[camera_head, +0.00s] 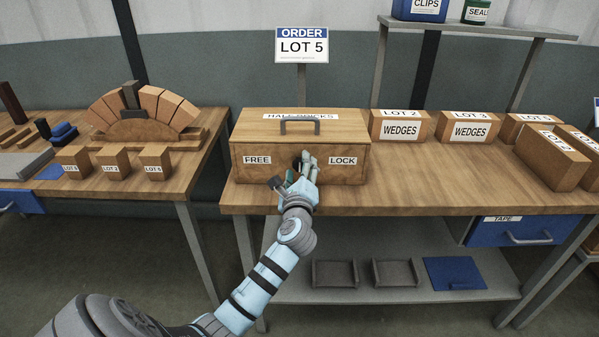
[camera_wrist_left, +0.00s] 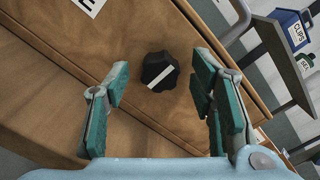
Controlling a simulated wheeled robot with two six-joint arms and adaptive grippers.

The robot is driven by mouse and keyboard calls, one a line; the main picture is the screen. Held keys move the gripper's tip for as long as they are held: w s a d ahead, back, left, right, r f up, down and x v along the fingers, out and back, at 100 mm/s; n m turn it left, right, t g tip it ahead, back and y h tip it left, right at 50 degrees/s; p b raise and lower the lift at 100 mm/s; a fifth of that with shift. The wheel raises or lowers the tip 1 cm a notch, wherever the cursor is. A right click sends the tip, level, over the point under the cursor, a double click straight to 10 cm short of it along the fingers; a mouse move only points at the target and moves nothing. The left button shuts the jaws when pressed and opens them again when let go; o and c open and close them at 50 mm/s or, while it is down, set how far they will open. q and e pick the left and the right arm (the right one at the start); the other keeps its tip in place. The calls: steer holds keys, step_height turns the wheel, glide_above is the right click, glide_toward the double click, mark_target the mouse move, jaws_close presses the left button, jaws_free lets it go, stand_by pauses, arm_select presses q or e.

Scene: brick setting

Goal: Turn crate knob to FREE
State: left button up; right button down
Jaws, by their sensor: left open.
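The wooden crate (camera_head: 252,174) stands closed on the workbench, with a FREE label (camera_head: 257,160) on the left of its front and a LOCK label (camera_head: 343,161) on the right. My left gripper (camera_head: 303,164) is in front of the crate between the labels and largely hides the knob in the head view. In the left wrist view the dark knob (camera_wrist_left: 158,66) shows between the open, empty fingers, apart from both. Its white stripe runs roughly square to the crate's bottom edge, along neither label's direction. My right gripper is out of view.
A grey handle (camera_head: 300,122) is on the crate's lid. Wedge boxes (camera_head: 398,127) stand close on the right. An ORDER LOT 5 sign (camera_head: 301,46) rises behind. The bench's front strip is clear. A brick arch (camera_head: 150,108) stands on the left table.

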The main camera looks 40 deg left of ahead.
arm_select(q)
steer(key=c, duration=1.2)
steer(key=shift+o, duration=0.3)
